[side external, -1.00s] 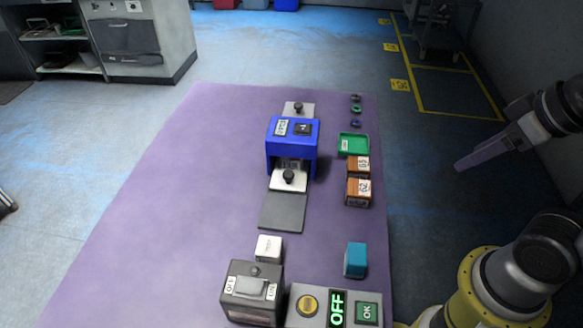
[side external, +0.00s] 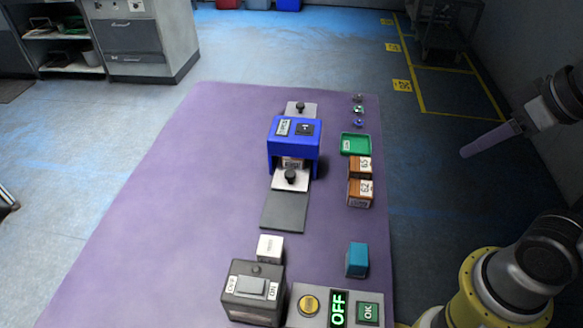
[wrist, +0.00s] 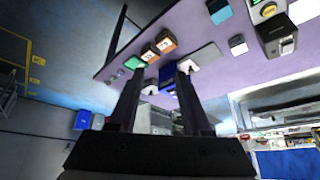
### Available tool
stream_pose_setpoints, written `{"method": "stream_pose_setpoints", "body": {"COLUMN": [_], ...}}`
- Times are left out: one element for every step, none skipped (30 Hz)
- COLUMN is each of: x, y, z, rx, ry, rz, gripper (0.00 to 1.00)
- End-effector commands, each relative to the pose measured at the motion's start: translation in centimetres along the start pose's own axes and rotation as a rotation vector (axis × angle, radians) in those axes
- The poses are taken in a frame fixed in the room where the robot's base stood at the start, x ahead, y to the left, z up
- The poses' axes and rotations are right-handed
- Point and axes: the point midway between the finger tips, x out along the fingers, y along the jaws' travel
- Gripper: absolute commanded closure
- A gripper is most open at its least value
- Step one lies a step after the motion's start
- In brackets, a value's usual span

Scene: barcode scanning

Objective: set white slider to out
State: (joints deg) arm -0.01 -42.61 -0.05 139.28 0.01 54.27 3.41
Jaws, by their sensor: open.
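The white slider (side external: 292,182) is a flat white plate with a black knob (side external: 291,175) near its front end. It runs under the blue arch-shaped housing (side external: 294,133), and a white plate end with another black knob (side external: 300,107) shows behind the housing. The slider's middle is hidden under the housing. My gripper (side external: 463,153) is off the table's right side, apart from the slider, and holds nothing. In the wrist view my gripper (wrist: 160,74) has its two fingers spread, with the blue housing (wrist: 167,76) beyond them.
A dark grey pad (side external: 284,212) lies in front of the slider. Right of the housing are a green tray (side external: 355,144), brown labelled boxes (side external: 360,192) and small rings (side external: 358,122). A teal block (side external: 357,259), a white block (side external: 270,247), a grey switch box (side external: 252,292) and an OFF/OK panel (side external: 337,307) stand in front. The table's left side is clear.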

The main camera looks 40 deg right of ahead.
Motion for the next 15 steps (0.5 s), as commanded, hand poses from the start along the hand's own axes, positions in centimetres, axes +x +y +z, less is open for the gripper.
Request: {"method": "stream_pose_setpoints", "body": {"x": [-0.7, -1.0, -1.4, -1.5, -1.7, -1.7, -1.7, -1.6, -1.4, -1.2, -0.9, -0.3, 0.1, 0.6, 1.4], "y": [-0.1, -0.2, -0.4, -0.6, -0.8, -1.0, -1.2, -1.4, -1.8, -2.1, -2.4, -2.9, -3.3, -3.7, -4.2], "z": [-1.4, -2.4, -3.7, -4.8, -5.8, -7.1, -8.1, -9.1, -10.5, -11.6, -12.6, -14.0, -15.0, -16.0, -17.2], "rx": [0.015, 0.022, 0.032, 0.038, 0.043, 0.050, 0.054, 0.056, 0.060, 0.063, 0.064, 0.066, 0.067, 0.067, 0.067], "ry": [0.003, 0.002, -0.003, -0.009, -0.015, -0.026, -0.034, -0.043, -0.058, -0.069, -0.081, -0.098, -0.111, -0.123, -0.143], "rz": [-0.001, -0.002, -0.004, -0.006, -0.008, -0.010, -0.011, -0.013, -0.015, -0.017, -0.018, -0.019, -0.020, -0.021, -0.021], "gripper": [0.51, 0.51, 0.51, 0.51, 0.51, 0.51, 0.51, 0.51, 0.51, 0.51, 0.51, 0.51, 0.51, 0.51, 0.51]}}
